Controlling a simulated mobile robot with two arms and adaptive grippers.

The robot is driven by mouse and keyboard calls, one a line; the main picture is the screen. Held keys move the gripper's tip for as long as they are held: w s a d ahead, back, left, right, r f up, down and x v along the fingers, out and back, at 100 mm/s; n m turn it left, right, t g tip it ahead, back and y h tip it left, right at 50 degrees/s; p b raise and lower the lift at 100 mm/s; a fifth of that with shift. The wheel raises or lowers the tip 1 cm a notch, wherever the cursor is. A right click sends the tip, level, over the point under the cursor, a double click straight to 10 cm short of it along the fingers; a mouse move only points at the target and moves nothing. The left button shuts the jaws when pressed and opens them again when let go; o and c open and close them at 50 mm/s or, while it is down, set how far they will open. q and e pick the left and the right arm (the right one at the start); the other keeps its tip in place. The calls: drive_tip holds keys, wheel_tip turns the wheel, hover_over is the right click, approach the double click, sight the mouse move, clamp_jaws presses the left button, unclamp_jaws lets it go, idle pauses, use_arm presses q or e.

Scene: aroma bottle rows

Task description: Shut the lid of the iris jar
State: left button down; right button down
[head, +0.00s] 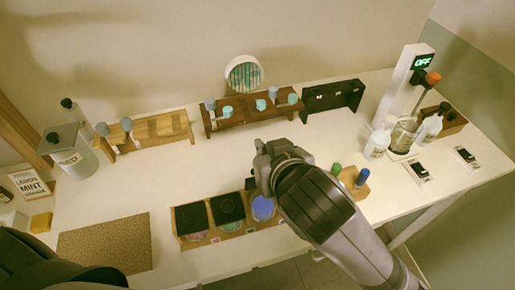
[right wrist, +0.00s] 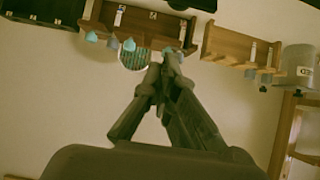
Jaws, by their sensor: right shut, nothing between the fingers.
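Three jars stand in a wooden tray (head: 215,240) at the front of the table in the head view. The left jar (head: 191,219) and the middle jar (head: 228,208) have black lids lying shut. The right jar (head: 263,208) shows blue-violet contents from above; a dark piece (head: 251,184) behind it looks like its raised lid, partly hidden by my right arm. No label naming iris is readable. My right gripper (head: 275,152) is above and behind this jar, shut and empty; its closed fingers also show in the right wrist view (right wrist: 171,58). My left gripper is out of view.
Wooden racks with bottles (head: 252,113) line the back, with a round mirror-like disc (head: 244,73) behind. A small block with green and blue capped bottles (head: 353,180) stands right of my right arm. A cork mat (head: 105,244) lies front left. The middle-left table is clear.

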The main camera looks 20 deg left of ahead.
drive_tip(key=p+x, duration=0.1)
drive_tip(key=x, duration=0.8)
drive_tip(key=s+d, duration=0.1)
drive_tip(key=s+d+f+p, duration=0.1)
drive_tip(key=s, duration=0.1)
drive_tip(key=shift+s+d, duration=0.1)
drive_tip(key=shift+f, duration=0.1)
